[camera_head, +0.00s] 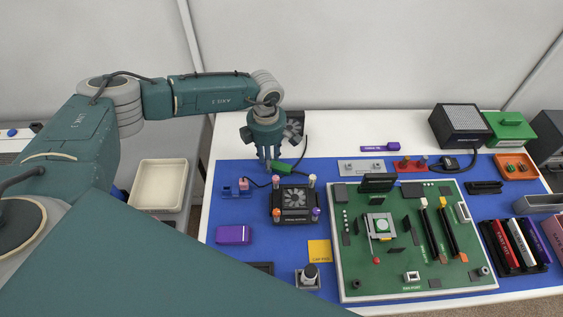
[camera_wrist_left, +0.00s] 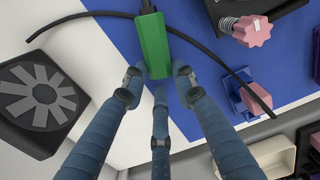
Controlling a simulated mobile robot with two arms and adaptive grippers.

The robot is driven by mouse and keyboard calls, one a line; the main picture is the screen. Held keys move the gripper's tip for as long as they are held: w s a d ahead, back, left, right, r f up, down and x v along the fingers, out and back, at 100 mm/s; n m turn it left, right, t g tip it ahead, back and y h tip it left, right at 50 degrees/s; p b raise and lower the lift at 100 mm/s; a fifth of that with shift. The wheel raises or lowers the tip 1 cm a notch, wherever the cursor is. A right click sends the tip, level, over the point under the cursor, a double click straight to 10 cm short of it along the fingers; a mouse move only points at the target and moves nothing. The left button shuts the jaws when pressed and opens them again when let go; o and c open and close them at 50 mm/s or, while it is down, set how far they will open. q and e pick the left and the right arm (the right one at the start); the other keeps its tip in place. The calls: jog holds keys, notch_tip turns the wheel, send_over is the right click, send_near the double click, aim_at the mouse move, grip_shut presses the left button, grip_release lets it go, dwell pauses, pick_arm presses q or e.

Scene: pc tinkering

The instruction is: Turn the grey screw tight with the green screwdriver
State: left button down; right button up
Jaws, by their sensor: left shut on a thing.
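My right gripper is not seen.
A black cable (camera_wrist_left: 205,48) curves beside the green piece. A green motherboard (camera_head: 350,275) fills the mat's right half. A cream tray (camera_head: 160,184) stands left. A purple box (camera_head: 233,234) lies front left.

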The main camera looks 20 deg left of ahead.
pick_arm(q)
jog(key=shift+r, duration=0.4)
jog(key=shift+r+p, duration=0.35)
jog(key=shift+p, duration=0.1)
jog(key=shift+r, duration=0.1)
notch_tip(320, 180, up, 6)
jog(key=p, duration=0.4)
jog(key=shift+r, duration=0.2)
